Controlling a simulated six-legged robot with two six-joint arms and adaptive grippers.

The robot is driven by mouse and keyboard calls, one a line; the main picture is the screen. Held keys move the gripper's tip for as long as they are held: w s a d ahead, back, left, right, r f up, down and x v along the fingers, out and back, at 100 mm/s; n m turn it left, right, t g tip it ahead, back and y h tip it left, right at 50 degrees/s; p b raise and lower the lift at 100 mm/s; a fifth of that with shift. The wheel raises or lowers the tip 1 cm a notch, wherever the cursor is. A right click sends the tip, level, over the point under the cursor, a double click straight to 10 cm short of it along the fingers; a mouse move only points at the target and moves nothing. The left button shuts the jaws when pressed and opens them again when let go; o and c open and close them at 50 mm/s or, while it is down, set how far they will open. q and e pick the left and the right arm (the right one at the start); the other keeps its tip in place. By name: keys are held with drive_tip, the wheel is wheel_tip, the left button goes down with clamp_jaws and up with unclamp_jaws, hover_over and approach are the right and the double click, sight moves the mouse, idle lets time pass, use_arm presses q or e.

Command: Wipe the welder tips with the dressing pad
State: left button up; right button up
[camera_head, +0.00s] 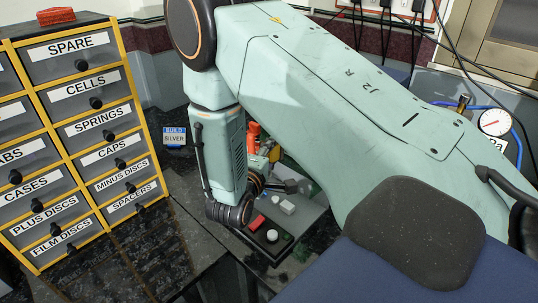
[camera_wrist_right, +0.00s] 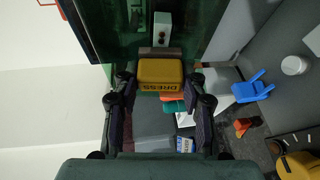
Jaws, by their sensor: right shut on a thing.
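The dressing pad (camera_wrist_right: 161,73) is a yellow block marked DRESS in the right wrist view. My right gripper (camera_wrist_right: 161,84) is shut on it, with one dark finger on each side. In the head view the right gripper (camera_head: 279,183) is small and partly hidden behind my own arm, and the pad cannot be made out there. I cannot clearly pick out the welder tips in either view, so whether the pad touches them cannot be told. My left gripper is not in view.
A labelled drawer cabinet (camera_head: 85,120) stands at the left. Small red and white items (camera_head: 287,207) sit below the gripper. A pressure gauge (camera_head: 494,122) is at the right.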

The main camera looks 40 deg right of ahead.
drive_tip(key=shift+d, duration=0.2)
drive_tip(key=s, duration=0.4)
drive_tip(key=shift+w+d+b, duration=0.1)
drive_tip(key=shift+w+b, duration=0.7)
drive_tip(key=shift+w, duration=1.25)
drive_tip(key=a, duration=0.6)
drive_tip(key=shift+s+r, duration=0.3)
drive_tip(key=shift+r, duration=0.15)
